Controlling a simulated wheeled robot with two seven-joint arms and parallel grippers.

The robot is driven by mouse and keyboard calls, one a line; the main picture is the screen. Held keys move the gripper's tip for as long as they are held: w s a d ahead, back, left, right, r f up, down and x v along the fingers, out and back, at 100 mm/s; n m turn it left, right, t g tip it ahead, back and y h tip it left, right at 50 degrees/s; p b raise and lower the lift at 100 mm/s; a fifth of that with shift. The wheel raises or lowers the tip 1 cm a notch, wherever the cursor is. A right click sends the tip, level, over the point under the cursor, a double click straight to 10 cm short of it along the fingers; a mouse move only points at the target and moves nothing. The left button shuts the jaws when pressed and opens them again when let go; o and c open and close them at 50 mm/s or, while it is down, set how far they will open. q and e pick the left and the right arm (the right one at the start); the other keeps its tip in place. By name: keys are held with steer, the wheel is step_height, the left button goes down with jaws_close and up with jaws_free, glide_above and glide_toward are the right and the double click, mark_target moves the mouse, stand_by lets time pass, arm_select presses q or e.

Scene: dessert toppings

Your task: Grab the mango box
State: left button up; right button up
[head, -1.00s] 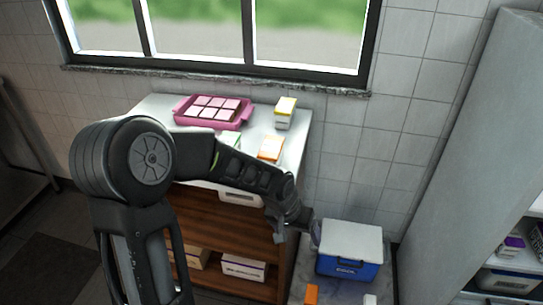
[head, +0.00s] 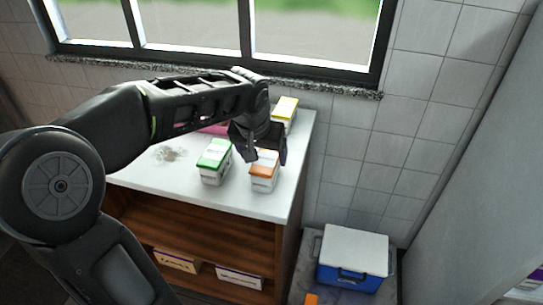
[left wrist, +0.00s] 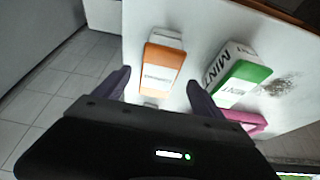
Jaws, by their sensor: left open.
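A white box with an orange lid (head: 264,171) stands near the front right of the white counter; its label is too small to read. My left gripper (head: 264,152) is open just above and behind it. In the left wrist view the orange-lidded box (left wrist: 163,70) shows between the two spread fingers of the gripper (left wrist: 158,80), with no clear contact. A green-lidded box (head: 214,160) stands to its left; its side reads MINT in the left wrist view (left wrist: 232,76). A yellow-lidded box (head: 285,109) stands behind, partly hidden by my gripper. My right gripper is out of view.
A pink tray (head: 214,129) is mostly hidden behind my left arm. The white counter (head: 150,178) is bare at the front left. A window and tiled wall rise behind. A blue cooler with a white lid (head: 352,255) stands lower right.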

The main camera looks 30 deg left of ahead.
arm_select(q)
steer(key=shift+w+a, duration=0.1)
steer(key=shift+w, duration=0.25)
steer(key=shift+r, duration=0.1)
steer(key=shift+s, duration=0.1)
steer(key=shift+x, duration=1.35)
steer(key=shift+p+x, duration=0.35)
steer(key=shift+x, duration=2.25)
steer(key=shift+f+b, duration=0.3)
steer(key=shift+b, duration=0.1)
